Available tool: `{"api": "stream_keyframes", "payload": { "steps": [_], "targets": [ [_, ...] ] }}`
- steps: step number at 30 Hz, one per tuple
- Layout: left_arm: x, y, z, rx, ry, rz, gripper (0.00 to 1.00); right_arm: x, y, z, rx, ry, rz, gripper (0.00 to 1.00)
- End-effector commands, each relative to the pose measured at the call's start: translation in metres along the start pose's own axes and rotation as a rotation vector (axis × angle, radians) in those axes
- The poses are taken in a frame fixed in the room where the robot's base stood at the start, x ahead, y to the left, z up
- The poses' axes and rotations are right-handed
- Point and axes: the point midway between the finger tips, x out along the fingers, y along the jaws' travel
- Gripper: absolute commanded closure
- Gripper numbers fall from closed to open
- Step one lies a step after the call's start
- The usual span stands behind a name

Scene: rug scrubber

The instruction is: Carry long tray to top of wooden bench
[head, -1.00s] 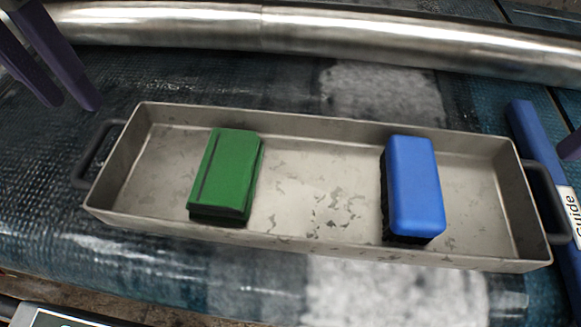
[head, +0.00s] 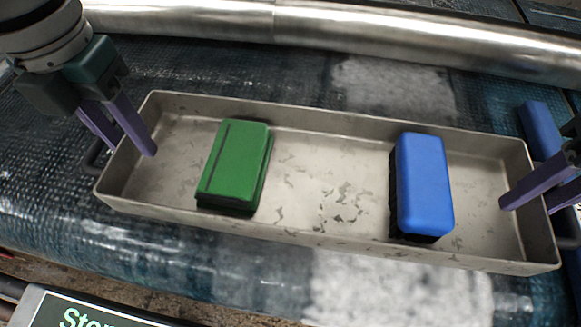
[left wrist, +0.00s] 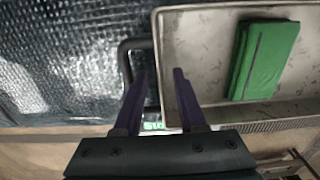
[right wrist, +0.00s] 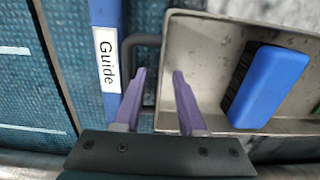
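The long tray (head: 330,245) is a grey metal pan with a dark handle at each end. It lies on the wet blue rug and also shows in the left wrist view (left wrist: 200,60) and right wrist view (right wrist: 200,60). Inside are a green-topped block (head: 236,165) and a blue-topped brush (head: 424,185). My left gripper (head: 136,150) is open at the tray's left end, one finger over the inside and one on the handle side. My right gripper (head: 527,205) is open at the right end, its fingers likewise on either side of the end wall. Contact is unclear. The wooden bench is not identifiable.
A shiny metal roller (head: 330,35) runs along the back of the rug (head: 290,85). A blue guide bar (right wrist: 106,60) marked "Guide" lies close beside the tray's right handle. A dark panel with lettering (head: 80,312) is at the bottom left.

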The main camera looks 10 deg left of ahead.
Motion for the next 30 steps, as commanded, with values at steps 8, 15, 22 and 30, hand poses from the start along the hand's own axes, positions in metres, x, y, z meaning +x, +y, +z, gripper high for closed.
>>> {"api": "stream_keyframes", "payload": {
  "steps": [8, 15, 22, 30],
  "targets": [
    [0.0002, -0.0002, 0.0000, 0.001, 0.000, 0.000, 0.65, 0.0002, 0.0000, 0.0000, 0.000, 0.000, 0.000, 0.65],
    [0.0000, -0.0001, 0.0001, 0.000, 0.000, 0.000, 0.92, -0.0001, 0.0002, -0.0001, 0.000, 0.000, 0.001, 0.92],
    [-0.0001, -0.0001, 0.0001, 0.000, 0.000, 0.000, 1.00, -0.0002, 0.0002, -0.0002, 0.001, 0.000, 0.001, 1.00],
    [-0.0002, -0.0001, 0.0001, 0.000, 0.000, 0.000, 1.00, -0.0003, 0.0002, -0.0002, 0.001, 0.000, 0.001, 1.00]
  ]
}}
